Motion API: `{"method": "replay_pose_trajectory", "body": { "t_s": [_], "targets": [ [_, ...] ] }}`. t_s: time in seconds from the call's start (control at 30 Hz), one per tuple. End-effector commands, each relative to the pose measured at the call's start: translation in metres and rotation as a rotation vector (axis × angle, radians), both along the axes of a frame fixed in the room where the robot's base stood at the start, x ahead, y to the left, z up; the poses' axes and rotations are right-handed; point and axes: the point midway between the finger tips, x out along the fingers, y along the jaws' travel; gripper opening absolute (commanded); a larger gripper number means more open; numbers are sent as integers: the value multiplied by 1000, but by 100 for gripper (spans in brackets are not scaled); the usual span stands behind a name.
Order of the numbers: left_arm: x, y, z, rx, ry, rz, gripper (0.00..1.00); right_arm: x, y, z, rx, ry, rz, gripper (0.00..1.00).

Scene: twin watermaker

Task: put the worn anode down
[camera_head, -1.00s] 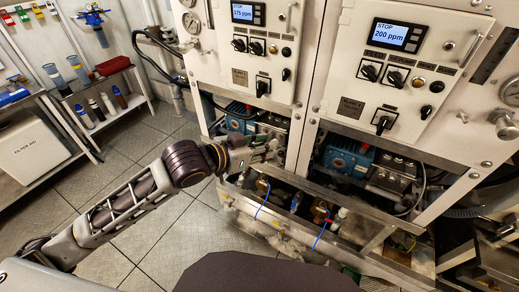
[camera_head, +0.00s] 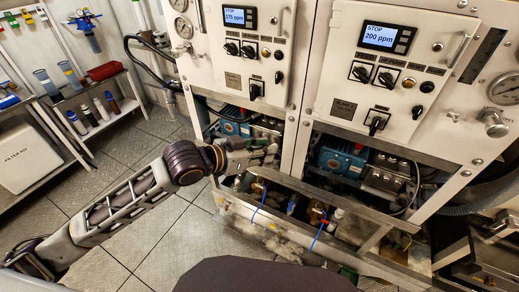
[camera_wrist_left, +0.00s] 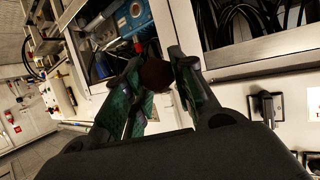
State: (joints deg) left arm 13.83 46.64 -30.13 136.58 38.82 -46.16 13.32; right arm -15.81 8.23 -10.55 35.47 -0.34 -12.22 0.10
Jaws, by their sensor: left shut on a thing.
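My left gripper (camera_head: 274,150) reaches in from the left, in front of the open lower bay of the left cabinet. In the left wrist view my left gripper (camera_wrist_left: 158,80) has its fingers on both sides of a dark brown, rounded piece, which I take to be the worn anode (camera_wrist_left: 157,74). It is shut on that piece and holds it. The piece is too small to make out in the head view. My right gripper is not in view.
Two white cabinets carry displays, switches and gauges. The left bay has a blue pump (camera_head: 232,122); the right bay has another blue pump (camera_head: 340,157). A metal front rail (camera_head: 345,208) runs below them. A side shelf (camera_head: 112,118) with bottles and a red bin (camera_head: 108,70) stands left. Floor between is clear.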

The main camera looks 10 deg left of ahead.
Motion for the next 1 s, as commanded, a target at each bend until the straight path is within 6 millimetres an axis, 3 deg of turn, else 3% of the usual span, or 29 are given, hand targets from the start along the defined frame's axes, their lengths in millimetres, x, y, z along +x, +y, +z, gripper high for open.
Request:
{"method": "replay_pose_trajectory", "body": {
  "t_s": [1.0],
  "targets": [
    [33, -31, -40, 0, 1, -274, 0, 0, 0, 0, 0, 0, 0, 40]
  ]
}}
